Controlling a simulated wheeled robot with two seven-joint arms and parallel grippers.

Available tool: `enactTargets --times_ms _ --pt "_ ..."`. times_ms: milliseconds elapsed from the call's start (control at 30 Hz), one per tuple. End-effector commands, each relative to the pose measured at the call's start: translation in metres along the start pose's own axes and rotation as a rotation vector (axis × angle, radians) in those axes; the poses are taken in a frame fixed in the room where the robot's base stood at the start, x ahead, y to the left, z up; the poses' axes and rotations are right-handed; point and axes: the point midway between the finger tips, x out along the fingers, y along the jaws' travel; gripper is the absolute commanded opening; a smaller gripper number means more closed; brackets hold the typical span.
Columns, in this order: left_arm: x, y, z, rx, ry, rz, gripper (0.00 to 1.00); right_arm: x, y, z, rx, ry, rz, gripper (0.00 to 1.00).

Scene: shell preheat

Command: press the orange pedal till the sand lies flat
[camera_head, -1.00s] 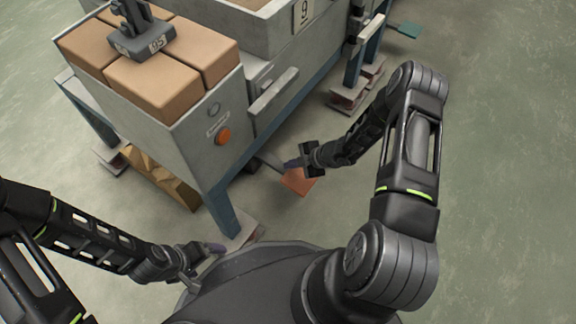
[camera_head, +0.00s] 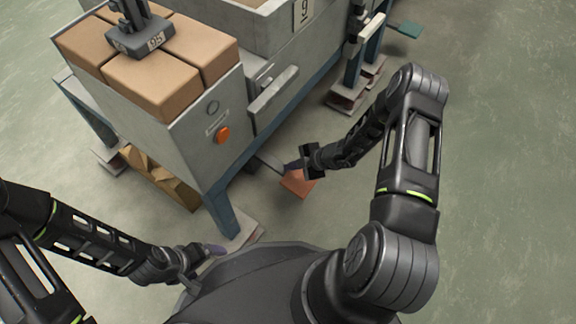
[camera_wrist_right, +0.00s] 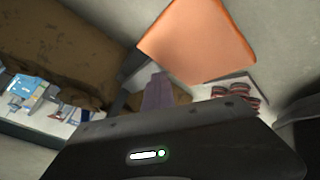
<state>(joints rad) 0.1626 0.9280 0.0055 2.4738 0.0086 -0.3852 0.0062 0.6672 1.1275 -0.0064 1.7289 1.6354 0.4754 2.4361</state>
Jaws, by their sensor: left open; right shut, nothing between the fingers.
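The orange pedal (camera_head: 298,184) is low near the floor, beside the grey machine's front leg. My right gripper (camera_head: 290,165) is shut and empty, just above and behind the pedal's upper edge; contact cannot be told. My left gripper (camera_head: 215,250) is open and empty at lower left.
Blue legs (camera_head: 222,208) stand close to my arms. Floor at right is clear.

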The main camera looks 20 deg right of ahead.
Motion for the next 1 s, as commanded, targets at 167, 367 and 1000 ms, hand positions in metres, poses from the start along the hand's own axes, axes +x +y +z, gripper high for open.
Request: enactTargets --times_ms 167,367,1000 --pt "0.0022 -0.0008 0.0001 0.000 0.000 0.000 0.90 0.0019 -0.0033 0.0027 0.001 -0.003 -0.003 0.00" --pt "0.0039 -0.0014 0.0002 0.000 0.000 0.000 0.90 0.0035 -0.0049 0.0041 0.002 -0.003 -0.004 0.00" --pt "0.0094 -0.0034 0.0006 0.000 0.000 0.000 0.90 0.0086 -0.0103 0.0091 0.003 -0.005 -0.007 0.00"
